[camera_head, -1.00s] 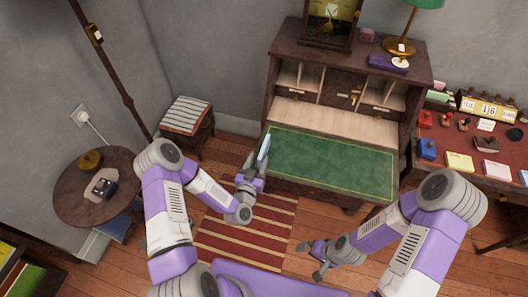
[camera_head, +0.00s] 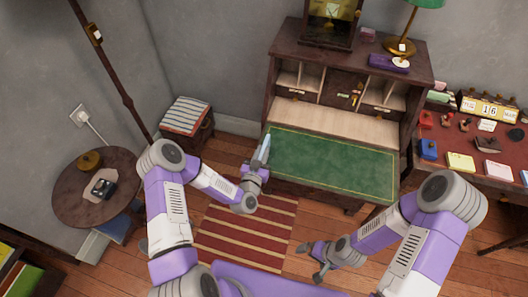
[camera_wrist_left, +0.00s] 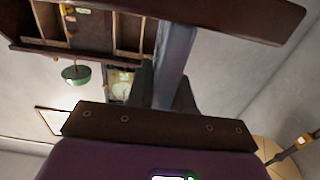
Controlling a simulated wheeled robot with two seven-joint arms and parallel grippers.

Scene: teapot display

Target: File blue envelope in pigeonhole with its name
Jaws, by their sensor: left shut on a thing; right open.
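My left gripper (camera_head: 258,168) is shut on the blue envelope (camera_head: 264,150), which shows as a thin, pale blue strip pointing up at the left front corner of the desk. In the left wrist view the envelope (camera_wrist_left: 174,66) shows nearly edge-on as a grey-blue strip. The writing desk (camera_head: 338,75) has open pigeonholes at its left (camera_head: 308,80) and right (camera_head: 377,92), with small doors and drawers between and below. The envelope is outside them, in front and to the left. No name on the pigeonholes is readable. My right gripper (camera_head: 311,262) is open and empty, low in front of the desk.
The green desk top (camera_head: 330,163) is clear. A clock (camera_head: 332,22), a purple box (camera_head: 388,63) and a green lamp (camera_head: 428,3) stand on top. A side desk (camera_head: 495,145) with stationery is right; a round table (camera_head: 65,205) and striped stool (camera_head: 186,115) are left.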

